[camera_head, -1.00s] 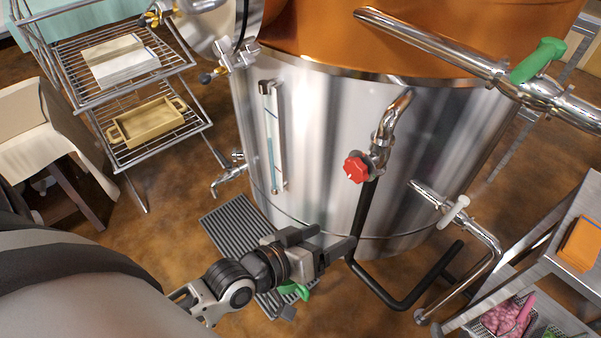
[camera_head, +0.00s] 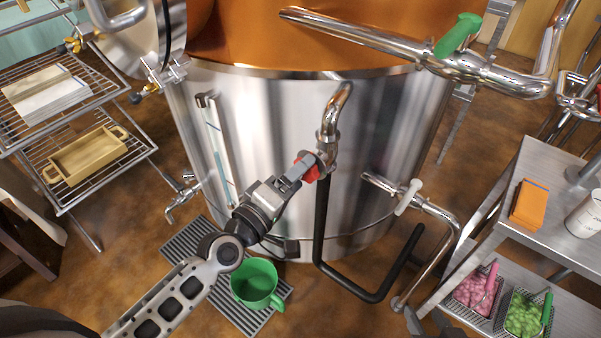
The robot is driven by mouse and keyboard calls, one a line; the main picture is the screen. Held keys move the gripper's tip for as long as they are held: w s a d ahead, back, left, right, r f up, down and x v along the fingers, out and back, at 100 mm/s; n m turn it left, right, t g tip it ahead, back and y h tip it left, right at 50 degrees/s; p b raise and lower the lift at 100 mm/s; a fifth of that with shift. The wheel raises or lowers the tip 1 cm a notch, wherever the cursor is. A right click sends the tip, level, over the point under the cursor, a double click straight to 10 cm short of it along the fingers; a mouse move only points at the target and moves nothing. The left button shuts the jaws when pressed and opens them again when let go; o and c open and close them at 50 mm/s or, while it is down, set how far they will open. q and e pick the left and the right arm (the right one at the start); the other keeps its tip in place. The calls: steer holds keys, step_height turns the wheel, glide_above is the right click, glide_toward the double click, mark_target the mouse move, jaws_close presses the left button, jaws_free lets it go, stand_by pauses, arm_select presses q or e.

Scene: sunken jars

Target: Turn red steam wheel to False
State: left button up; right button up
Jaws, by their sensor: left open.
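The red steam wheel (camera_head: 312,174) sits on a curved chrome pipe (camera_head: 333,118) on the front of the steel tank (camera_head: 270,115). My left gripper (camera_head: 301,172) reaches up from the lower left, with its fingertips at the wheel. The fingers overlap the wheel's left side and hide part of it. The jaws are open; I cannot tell whether they touch the wheel. The wheel's exact angle is hard to read behind the fingers. My right gripper does not show.
A black pipe (camera_head: 321,225) runs down below the wheel. A white-handled valve (camera_head: 408,197) is to its right. A green mug (camera_head: 256,284) stands on a floor grate (camera_head: 185,243). A wire shelf (camera_head: 60,205) is at left, a metal cart (camera_head: 553,165) at right.

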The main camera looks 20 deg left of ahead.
arm_select(q)
steer(key=shift+x, duration=1.3)
